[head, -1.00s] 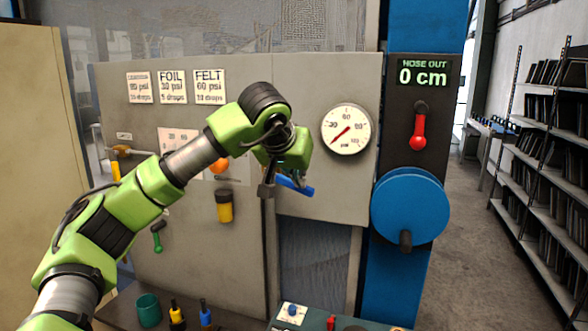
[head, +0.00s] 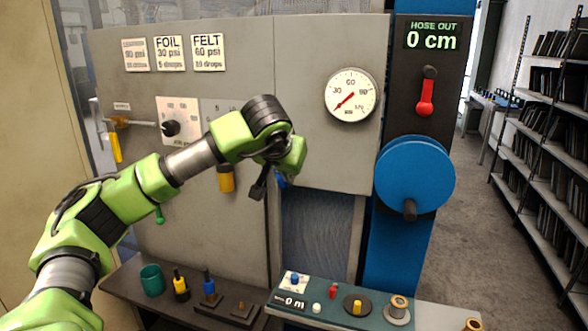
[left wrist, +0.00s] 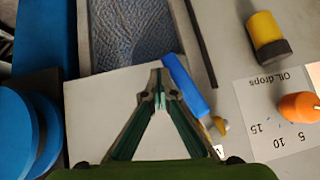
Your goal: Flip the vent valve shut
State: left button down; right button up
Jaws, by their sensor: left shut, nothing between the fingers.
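A blue lever (left wrist: 188,85) slants across the panel in the left wrist view, with a small brass fitting (left wrist: 221,126) at its lower end. A white label beside it is mostly hidden. In the head view only a bit of the blue lever (head: 282,181) shows below my wrist. My left gripper (left wrist: 160,86) is shut and empty, its tips close beside the lever; whether they touch it I cannot tell. In the head view my left gripper (head: 288,165) is in front of the grey panel (head: 300,40), its fingers hidden. My right gripper is not in view.
A pressure gauge (head: 352,95), a red lever (head: 426,95) and a blue wheel (head: 415,178) are to the right. A yellow lever (head: 116,148) is at left. The orange knob (left wrist: 300,106) and yellow-and-black cylinder (left wrist: 266,35) are near the gripper. Small items stand on the ledge below.

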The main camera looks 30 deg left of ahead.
pick_arm(q)
jog(key=shift+s+a+f+m+y, duration=0.1)
jog(key=shift+a+f+m+y, duration=0.2)
jog(key=shift+a+y, duration=0.2)
jog(key=shift+s+a+f+m+y, duration=0.1)
jog(key=shift+a+f+m+y, duration=0.1)
jog(key=shift+a+m+y, duration=0.25)
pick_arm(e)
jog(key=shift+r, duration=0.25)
pick_arm(q)
jog(key=shift+y, duration=0.25)
jog(key=s+d+b, duration=0.3)
jog(key=s+d, duration=0.1)
jog(key=d, duration=0.8)
jog(key=shift+s+d+r+g, duration=0.15)
jog(key=shift+d+r+g, duration=0.1)
jog(key=shift+r+g, duration=0.05)
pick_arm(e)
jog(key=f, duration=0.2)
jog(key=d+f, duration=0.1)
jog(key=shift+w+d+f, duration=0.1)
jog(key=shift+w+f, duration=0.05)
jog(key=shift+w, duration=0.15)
pick_arm(q)
jog(key=shift+a, duration=0.15)
